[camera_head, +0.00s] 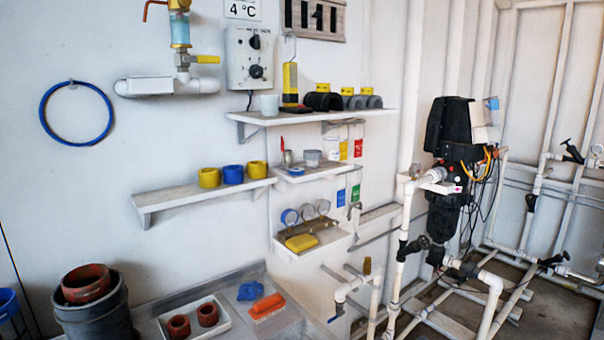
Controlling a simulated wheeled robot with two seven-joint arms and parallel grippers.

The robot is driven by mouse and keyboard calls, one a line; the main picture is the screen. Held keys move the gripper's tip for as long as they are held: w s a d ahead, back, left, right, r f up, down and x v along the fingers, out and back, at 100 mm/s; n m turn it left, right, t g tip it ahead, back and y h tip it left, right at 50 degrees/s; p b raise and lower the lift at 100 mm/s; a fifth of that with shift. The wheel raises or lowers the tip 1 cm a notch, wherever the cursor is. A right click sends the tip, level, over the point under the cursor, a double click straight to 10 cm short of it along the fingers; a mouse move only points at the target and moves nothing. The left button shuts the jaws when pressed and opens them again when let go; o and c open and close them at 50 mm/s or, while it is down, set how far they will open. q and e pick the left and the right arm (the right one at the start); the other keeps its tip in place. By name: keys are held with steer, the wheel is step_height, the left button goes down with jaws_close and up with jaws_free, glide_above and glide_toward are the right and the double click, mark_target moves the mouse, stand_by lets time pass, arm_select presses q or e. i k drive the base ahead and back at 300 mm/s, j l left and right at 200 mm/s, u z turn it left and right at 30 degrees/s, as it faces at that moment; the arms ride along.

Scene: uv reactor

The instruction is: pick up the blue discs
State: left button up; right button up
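I see no thing that is clearly a set of blue discs. A round, disc-like piece with a blue rim (289,217) stands on edge in a small rack on the lower wall shelf, beside two greyer round pieces (314,208). A small flat blue ring or roll (296,171) lies on the small middle shelf. A short blue cylinder (233,175) stands between two yellow ones (209,178) on the left shelf. A crumpled-looking blue item (251,290) lies on the bench. Neither of my grippers is in view.
A blue hose loop (77,113) hangs on the wall. A white tray (170,312) with red-brown rings, an orange item (268,305) and a dark bucket (92,315) are at the lower left. White pipes (490,300) and a black machine (453,150) stand at right.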

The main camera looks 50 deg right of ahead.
mark_target(232, 175)
steer(key=z, duration=1.3)
steer(key=i+l+u, duration=0.35)
steer(key=i+l, duration=0.15)
steer(key=l, duration=0.25)
steer(key=i+l+u, duration=0.15)
steer(key=l, duration=0.25)
